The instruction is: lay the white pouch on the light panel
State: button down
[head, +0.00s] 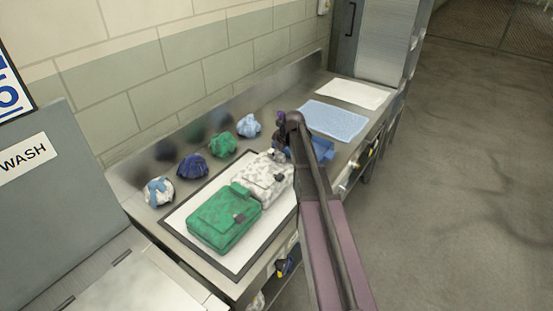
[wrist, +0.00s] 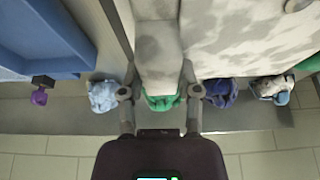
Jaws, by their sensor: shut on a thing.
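The white pouch (head: 262,178), mottled with grey, is over the far end of the white light panel (head: 185,212), which has a dark border. I cannot tell whether the pouch rests on it or is just above. My gripper (head: 284,155) is at the pouch's right end, partly hidden by my arm. In the wrist view, my gripper (wrist: 160,92) is shut on a mottled white-grey part of the pouch (wrist: 158,55). The pouch body (wrist: 250,38) fills the upper right there.
A green pouch (head: 222,218) lies on the panel beside the white one. Several crumpled cloth bundles, including a green one (head: 222,145), line the wall side. A blue tray (head: 323,148), light blue mat (head: 335,121) and white sheet (head: 353,94) lie farther along the counter.

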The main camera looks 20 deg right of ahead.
jog(key=shift+f, duration=0.2)
jog(key=shift+c, duration=1.5)
grip_release()
jog(key=shift+r, duration=0.1)
jog(key=p+v, duration=1.1)
jog(key=v, duration=0.1)
jog(key=shift+s+d, duration=0.1)
jog(key=s+a+f+m+g+h, duration=0.1)
jog(key=s+a+m, duration=0.5)
jog(key=s+a, duration=1.2)
jog(key=s+g+h, duration=0.1)
jog(key=s+g, duration=0.1)
jog(key=s, duration=0.2)
jog(key=shift+s+a+f+m+g, duration=0.2)
jog(key=shift+a+f+m+g, duration=0.1)
jog(key=shift+a+f, duration=0.1)
